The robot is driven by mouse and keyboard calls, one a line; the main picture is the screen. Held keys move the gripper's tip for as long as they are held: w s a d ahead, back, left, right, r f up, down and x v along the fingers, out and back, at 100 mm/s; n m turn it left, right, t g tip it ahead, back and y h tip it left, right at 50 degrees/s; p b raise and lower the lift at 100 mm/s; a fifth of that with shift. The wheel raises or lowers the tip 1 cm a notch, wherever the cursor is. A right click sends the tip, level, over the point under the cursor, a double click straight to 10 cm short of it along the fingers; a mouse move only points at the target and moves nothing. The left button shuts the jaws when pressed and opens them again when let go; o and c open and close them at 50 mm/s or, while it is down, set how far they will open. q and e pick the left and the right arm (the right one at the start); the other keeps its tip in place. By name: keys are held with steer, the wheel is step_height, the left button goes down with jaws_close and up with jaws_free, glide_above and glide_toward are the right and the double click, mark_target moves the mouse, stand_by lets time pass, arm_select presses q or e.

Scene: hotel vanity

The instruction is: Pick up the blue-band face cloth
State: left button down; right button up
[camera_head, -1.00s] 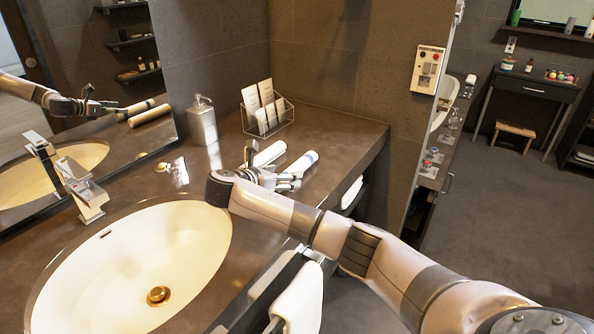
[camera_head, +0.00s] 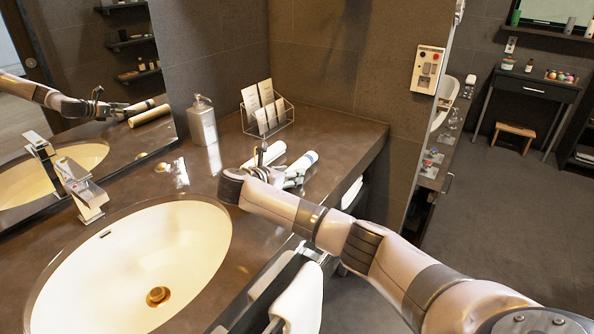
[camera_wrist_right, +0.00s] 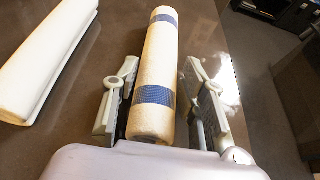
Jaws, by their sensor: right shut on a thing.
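The blue-band face cloth (camera_head: 303,161) is a rolled cream cloth lying on the dark vanity counter. In the right wrist view the blue-band face cloth (camera_wrist_right: 158,58) points away from me, with two blue bands around it. My right gripper (camera_head: 289,181) is at its near end, and its fingers are partly hidden by my arm. My left gripper is out of view.
A soap dispenser (camera_head: 203,121) and a wire rack with cards (camera_head: 267,111) stand behind the cloths. The sink basin (camera_head: 130,255) and faucet (camera_head: 80,190) are at left. The counter's right edge (camera_head: 362,172) is close to the cloths. A mirror (camera_head: 85,90) lines the left wall.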

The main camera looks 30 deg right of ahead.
steer(key=c, duration=0.4)
